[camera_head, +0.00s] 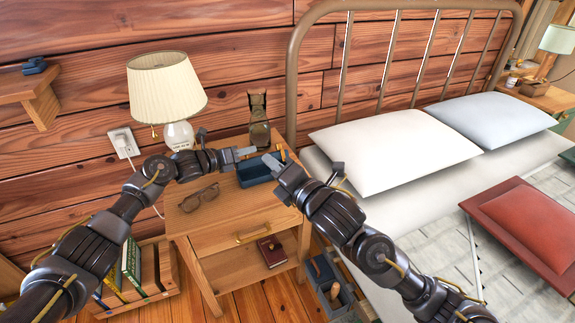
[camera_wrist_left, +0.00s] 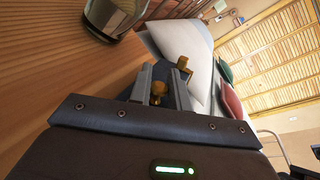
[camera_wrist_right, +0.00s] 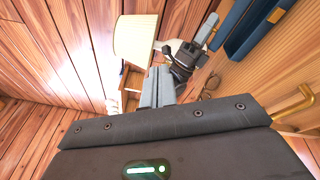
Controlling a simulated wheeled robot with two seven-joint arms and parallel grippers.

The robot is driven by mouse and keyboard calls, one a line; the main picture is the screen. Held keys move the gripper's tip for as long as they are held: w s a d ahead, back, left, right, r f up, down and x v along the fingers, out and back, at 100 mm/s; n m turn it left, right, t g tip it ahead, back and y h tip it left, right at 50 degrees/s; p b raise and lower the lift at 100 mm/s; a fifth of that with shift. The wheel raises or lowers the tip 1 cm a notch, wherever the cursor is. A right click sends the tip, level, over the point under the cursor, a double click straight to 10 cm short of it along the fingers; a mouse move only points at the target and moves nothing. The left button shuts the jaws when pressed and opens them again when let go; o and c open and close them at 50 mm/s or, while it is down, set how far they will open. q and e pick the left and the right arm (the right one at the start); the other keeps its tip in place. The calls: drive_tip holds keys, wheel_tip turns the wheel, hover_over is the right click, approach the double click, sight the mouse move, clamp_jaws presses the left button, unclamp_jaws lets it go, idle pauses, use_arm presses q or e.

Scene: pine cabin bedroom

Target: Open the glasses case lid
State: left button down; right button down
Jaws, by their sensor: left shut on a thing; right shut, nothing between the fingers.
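The dark blue glasses case (camera_head: 254,177) sits at the back right of the wooden nightstand. The right wrist view shows two long blue parts of the case (camera_wrist_right: 240,32) side by side, with brass on the far one; how far the lid is raised is hard to tell. My left gripper (camera_head: 246,152) is at the case's back left side. Its fingers (camera_wrist_left: 165,82) are closed on a small brass knob (camera_wrist_left: 158,91), apparently the case's. My right gripper (camera_head: 279,168) is shut and empty at the case's right side; its fingers (camera_wrist_right: 158,87) are together.
Eyeglasses (camera_head: 199,198) lie on the nightstand's front left. The bed with a white pillow (camera_head: 393,152) is to the right. A drawer handle (camera_head: 253,233) is below the top.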

drive_tip(key=w+d+f+n+g+h, duration=0.1)
drive_tip(key=w+d+f+n+h, duration=0.3)
drive_tip(key=f, duration=0.3)
drive_tip(key=w+d+f+n+g+h, duration=0.1)
drive_tip(key=w+d+f+n+h, duration=0.1)
drive_tip(key=d+f+n, duration=0.4)
drive_tip(key=x, duration=0.3)
drive_tip(key=a+x, duration=0.1)
drive_tip(key=x, duration=0.6)
drive_tip(key=shift+s+a+f, duration=0.35)
drive_tip(key=shift+a, duration=0.05)
drive_tip(key=shift+w+a+r, duration=0.15)
drive_tip(key=shift+w+r, duration=0.35)
drive_tip(key=shift+r, duration=0.05)
drive_tip(key=shift+w+a+r, duration=0.2)
drive_tip(key=shift+w+r, duration=0.3)
drive_tip(key=shift+r, duration=0.05)
drive_tip(key=shift+w+r, duration=0.3)
drive_tip(key=shift+r, duration=0.1)
drive_tip(key=shift+r, duration=0.15)
use_arm(q)
drive_tip(key=shift+f, duration=0.1)
use_arm(e)
drive_tip(key=shift+w+a+r, duration=0.2)
drive_tip(key=shift+w+r, duration=0.2)
drive_tip(key=shift+r, duration=0.05)
use_arm(q)
drive_tip(key=c, duration=1.3)
unclamp_jaws()
drive_tip(key=shift+c, duration=0.2)
